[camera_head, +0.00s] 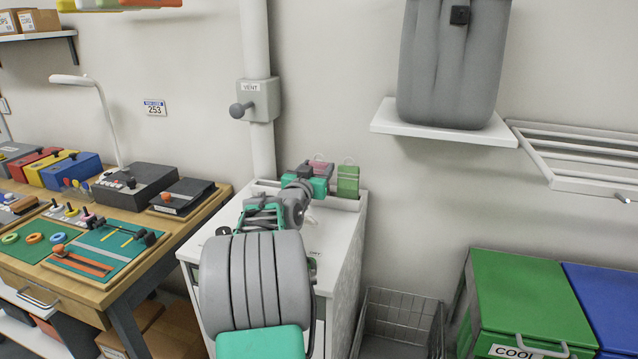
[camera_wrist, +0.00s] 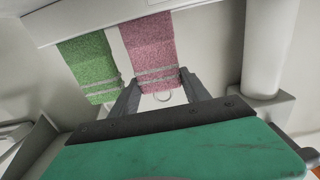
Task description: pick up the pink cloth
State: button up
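The pink cloth (camera_wrist: 150,48) has pale stripes near one end and a small ring at that end. In the wrist view it hangs from a white edge, beside a green cloth (camera_wrist: 88,62). My gripper (camera_wrist: 160,76) is open, with one dark finger on each side of the pink cloth's striped end. I cannot tell whether the fingers touch it. In the head view only a bit of the pink cloth (camera_head: 319,168) shows behind my gripper (camera_head: 318,180). The green cloth (camera_head: 348,181) stands just to its right there.
The cloths are at the back of a white cabinet (camera_head: 342,232) against the wall. A vent pipe (camera_head: 257,45) rises close behind on the left. A wooden bench (camera_head: 150,218) with tools is to the left; a wire basket (camera_head: 398,318) and green bin (camera_head: 525,295) are right.

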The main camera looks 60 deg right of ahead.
jog(key=c, duration=0.5)
jog(key=shift+o, duration=0.2)
jog(key=shift+r, duration=0.1)
